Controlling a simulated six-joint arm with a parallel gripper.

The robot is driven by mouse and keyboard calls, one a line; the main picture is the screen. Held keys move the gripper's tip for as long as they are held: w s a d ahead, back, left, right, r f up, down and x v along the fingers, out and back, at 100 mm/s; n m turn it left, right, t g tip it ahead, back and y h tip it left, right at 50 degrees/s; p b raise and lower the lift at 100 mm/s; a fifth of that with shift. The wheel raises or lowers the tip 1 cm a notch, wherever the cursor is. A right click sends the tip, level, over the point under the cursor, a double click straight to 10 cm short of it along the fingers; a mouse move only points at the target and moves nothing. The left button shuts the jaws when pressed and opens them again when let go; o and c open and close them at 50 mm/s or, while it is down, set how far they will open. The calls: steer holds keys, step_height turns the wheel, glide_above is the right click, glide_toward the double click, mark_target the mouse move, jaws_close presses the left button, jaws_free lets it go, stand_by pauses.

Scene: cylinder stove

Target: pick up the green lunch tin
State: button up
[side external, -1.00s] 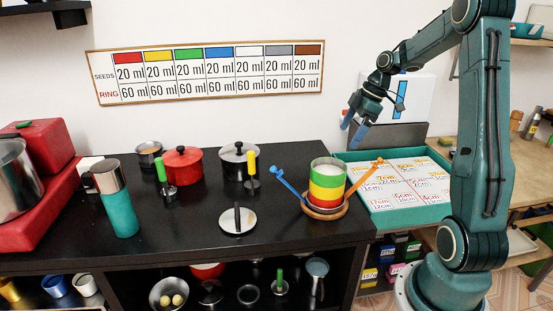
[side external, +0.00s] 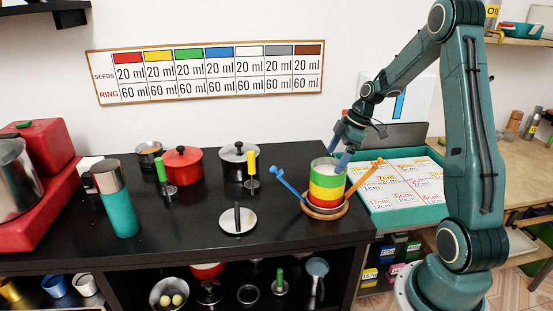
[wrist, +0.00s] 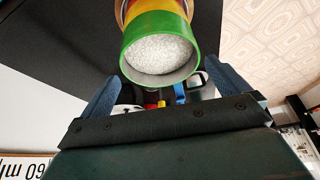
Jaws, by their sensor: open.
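The green lunch tin (side external: 326,179) is the top tin of an upright stack, above a yellow tin (side external: 326,186) and a red one (side external: 324,200). In the wrist view the green tin (wrist: 150,84) shows its round open rim, with white grainy contents inside. The stack stands in a brown round holder (side external: 309,211) on the black counter. My gripper (side external: 342,149) is open and empty, close above and to the right of the green tin's rim. In the wrist view its two blue fingers lie left and right of the tin, apart from it.
A blue-tipped stick (side external: 287,186) and an orange-tipped stick (side external: 362,176) lean out on either side of the stack. A teal tray with number cards (side external: 385,217) lies to the right. A lid (side external: 238,220) and pots (side external: 183,166) stand to the left.

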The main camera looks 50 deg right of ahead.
mark_target(329, 167)
steer(key=shift+x, duration=2.6)
steer(key=c, duration=0.7)
steer(key=shift+r, duration=0.2)
step_height(329, 167, up, 20)
steer(key=shift+f, duration=0.1)
